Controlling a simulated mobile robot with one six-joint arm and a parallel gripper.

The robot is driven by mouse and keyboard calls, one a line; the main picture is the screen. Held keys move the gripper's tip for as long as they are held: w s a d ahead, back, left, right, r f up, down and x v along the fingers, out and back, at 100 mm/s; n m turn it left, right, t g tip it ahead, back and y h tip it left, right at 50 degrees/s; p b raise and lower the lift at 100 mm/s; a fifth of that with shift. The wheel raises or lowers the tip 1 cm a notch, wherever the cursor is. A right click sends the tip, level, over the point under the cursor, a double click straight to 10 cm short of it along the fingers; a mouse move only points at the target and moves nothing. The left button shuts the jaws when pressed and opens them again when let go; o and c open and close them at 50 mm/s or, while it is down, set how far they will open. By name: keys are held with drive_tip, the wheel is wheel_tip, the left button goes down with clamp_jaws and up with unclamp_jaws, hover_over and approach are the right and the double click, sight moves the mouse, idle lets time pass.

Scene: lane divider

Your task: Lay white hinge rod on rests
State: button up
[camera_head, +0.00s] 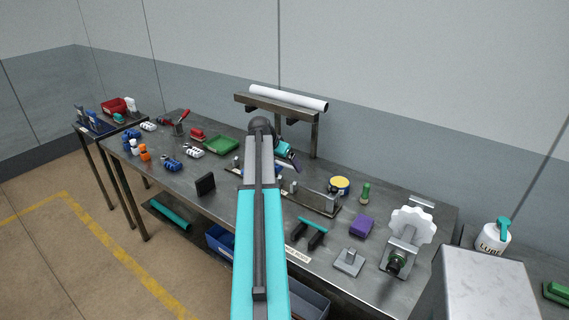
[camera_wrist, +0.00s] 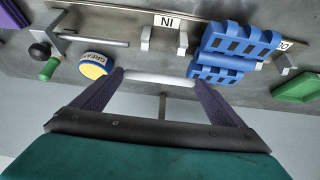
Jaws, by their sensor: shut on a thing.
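My gripper (camera_wrist: 159,78) has its two dark fingers on either side of a white rod (camera_wrist: 160,77), which spans between the fingertips. It is held above the bench. Two small pale rests (camera_wrist: 147,38) stand apart by the IN label in the wrist view, with blue slotted hinge pieces (camera_wrist: 238,42) beside them. The rests also show in the head view (camera_head: 293,186), just right of my arm. In the head view my gripper (camera_head: 287,152) is over the back of the bench, partly hidden by my arm, and the rod cannot be made out there.
A raised metal rack (camera_head: 262,102) with a white roll (camera_head: 288,97) stands behind my gripper. A green tray (camera_head: 220,144) lies left. A yellow-topped tin (camera_head: 339,185), a purple block (camera_head: 362,226) and a white-wheeled device (camera_head: 412,226) are right. Small parts crowd the bench left.

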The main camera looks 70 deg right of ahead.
drive_tip(key=shift+f+b, duration=1.15)
drive_tip(key=shift+f, duration=0.85)
drive_tip(key=o, duration=0.8)
drive_tip(key=shift+r, duration=0.1)
drive_tip(key=shift+b+v, duration=1.6)
drive_tip(key=shift+v, duration=5.2)
